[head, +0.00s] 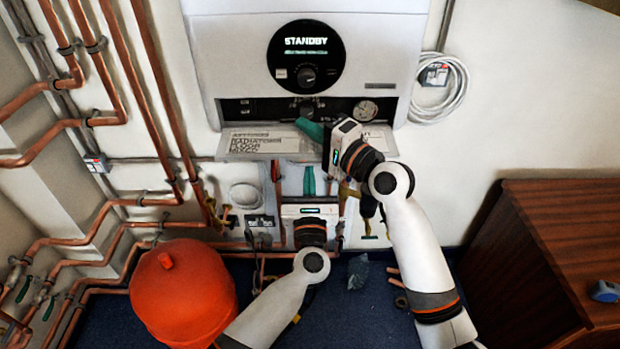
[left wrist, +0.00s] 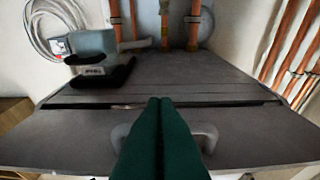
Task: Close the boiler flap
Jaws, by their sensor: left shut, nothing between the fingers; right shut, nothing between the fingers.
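The boiler (head: 230,60) hangs on the wall with a lit STANDBY display. Its flap (head: 288,146) is open, sticking out below the control strip, with a printed label on its upper face. My left gripper (head: 309,168) is shut and empty, fingers pointing up below the flap's front edge. In the left wrist view its green fingers (left wrist: 160,104) overlap the flap's panel (left wrist: 255,135) and a grey handle (left wrist: 207,136); contact cannot be told. My right gripper (head: 302,125) is shut and empty above the flap, fingers pointing left near the control strip. It partly hides the flap's right part.
Copper pipes (head: 150,80) run along the left wall and below the boiler. A red vessel (head: 185,295) stands at lower left. A wooden cabinet (head: 530,240) is at right. A coiled white cable (head: 450,90) hangs right of the boiler.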

